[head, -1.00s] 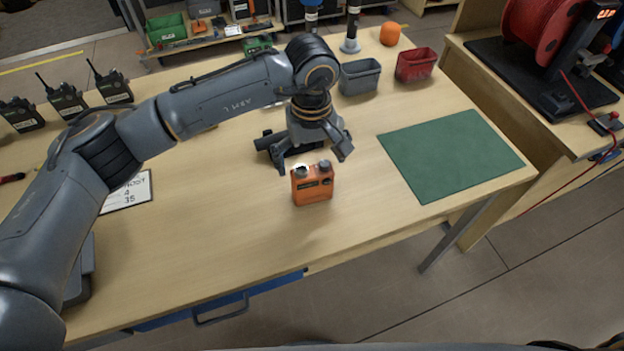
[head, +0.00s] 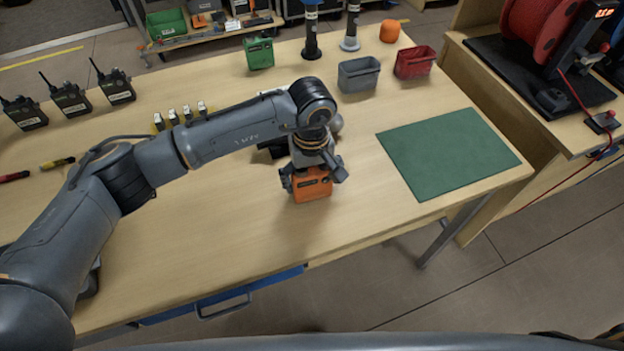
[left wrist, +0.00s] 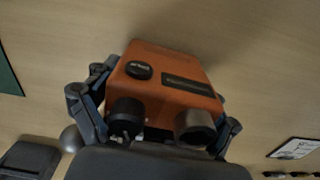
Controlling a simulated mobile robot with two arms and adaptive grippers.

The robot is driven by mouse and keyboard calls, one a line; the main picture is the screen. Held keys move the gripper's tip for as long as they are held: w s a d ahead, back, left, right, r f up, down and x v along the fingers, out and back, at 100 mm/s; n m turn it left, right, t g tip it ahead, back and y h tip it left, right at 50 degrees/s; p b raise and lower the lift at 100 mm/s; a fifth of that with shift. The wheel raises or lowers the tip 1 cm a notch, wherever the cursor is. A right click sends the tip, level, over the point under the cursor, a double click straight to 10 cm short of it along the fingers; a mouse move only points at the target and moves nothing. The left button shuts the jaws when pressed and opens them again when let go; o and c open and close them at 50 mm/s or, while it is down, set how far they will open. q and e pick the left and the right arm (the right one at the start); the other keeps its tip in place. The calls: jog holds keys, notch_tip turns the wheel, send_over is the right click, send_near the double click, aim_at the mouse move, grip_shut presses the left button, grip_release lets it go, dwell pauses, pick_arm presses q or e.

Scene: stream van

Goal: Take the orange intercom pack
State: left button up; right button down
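The orange intercom pack (head: 312,189) stands on the wooden table near its front, its dark knobs on top. It also fills the middle of the left wrist view (left wrist: 172,78), with a round button and a dark label. My left gripper (head: 314,180) is down over the pack, with one finger on each side of it. In the left wrist view the fingers (left wrist: 165,85) are spread wide and lie close beside the pack. Contact of the fingertips with it is not clear. My right gripper is not in view.
A green mat (head: 448,153) lies to the right. Grey (head: 359,75) and red (head: 414,63) bins, a green pack (head: 259,54) and an orange round object (head: 390,31) stand farther back. Several radios (head: 70,97) stand at the left. Table front is clear.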

pick_arm(q)
jog(key=shift+s+a+f, duration=0.1)
jog(key=shift+s+f, duration=0.1)
jog(key=c, duration=0.5)
